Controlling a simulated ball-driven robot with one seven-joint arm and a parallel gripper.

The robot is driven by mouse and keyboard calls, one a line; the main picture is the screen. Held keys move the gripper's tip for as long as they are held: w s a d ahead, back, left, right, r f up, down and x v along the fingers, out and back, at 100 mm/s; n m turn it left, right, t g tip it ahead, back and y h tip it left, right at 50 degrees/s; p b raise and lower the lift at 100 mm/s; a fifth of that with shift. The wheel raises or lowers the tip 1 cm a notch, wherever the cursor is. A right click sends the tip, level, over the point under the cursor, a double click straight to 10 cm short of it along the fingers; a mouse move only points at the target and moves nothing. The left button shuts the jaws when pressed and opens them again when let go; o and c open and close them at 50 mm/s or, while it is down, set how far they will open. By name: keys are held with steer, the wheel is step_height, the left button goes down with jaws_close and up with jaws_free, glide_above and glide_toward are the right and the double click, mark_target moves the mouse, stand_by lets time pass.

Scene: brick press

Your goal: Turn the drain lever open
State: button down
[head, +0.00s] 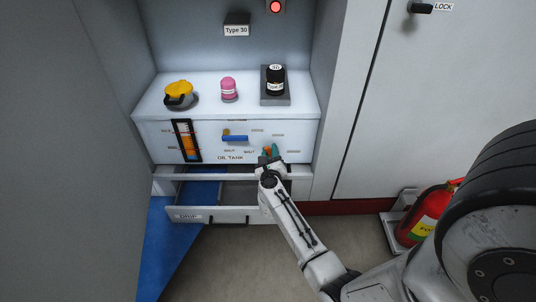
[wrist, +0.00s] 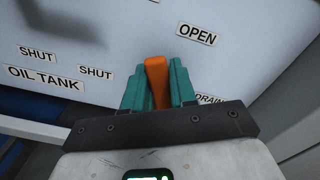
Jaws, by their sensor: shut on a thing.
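The drain lever (wrist: 157,82) is an orange handle on the front of the white oil tank (head: 160,148). In the wrist view it stands between the teal fingers of my gripper (wrist: 160,92), which are shut on it. A DRAIN label (wrist: 210,99) is partly hidden behind the right finger. An OPEN label (wrist: 197,35) is up and to the right of the lever, and a SHUT label (wrist: 96,73) is to its left. In the head view my gripper (head: 269,153) is at the tank's lower right, and the lever is mostly hidden there.
A blue lever (head: 236,139) and an orange level gauge (head: 186,141) are on the tank front. An open drawer (head: 190,215) juts out below. A yellow-topped item (head: 179,92), a pink bottle (head: 228,89) and a black bottle (head: 275,80) stand on top. A fire extinguisher (head: 427,215) stands right.

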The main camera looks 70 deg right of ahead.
steer(key=m, duration=0.1)
steer(key=s+m, duration=0.1)
steer(key=m, duration=0.1)
steer(key=m+b, duration=0.1)
steer(key=m, duration=0.1)
steer(key=shift+s+d+r, duration=0.1)
steer(key=shift+s+d, duration=0.15)
steer(key=shift+s, duration=0.05)
steer(key=shift+m, duration=0.3)
steer(key=c, duration=1)
jaws_free()
steer(key=shift+r, duration=0.1)
steer(key=p+v, duration=0.2)
steer(key=v, duration=0.8)
steer(key=shift+s+a+p, duration=0.2)
steer(key=shift+a+p, duration=0.1)
steer(key=shift+a, duration=0.05)
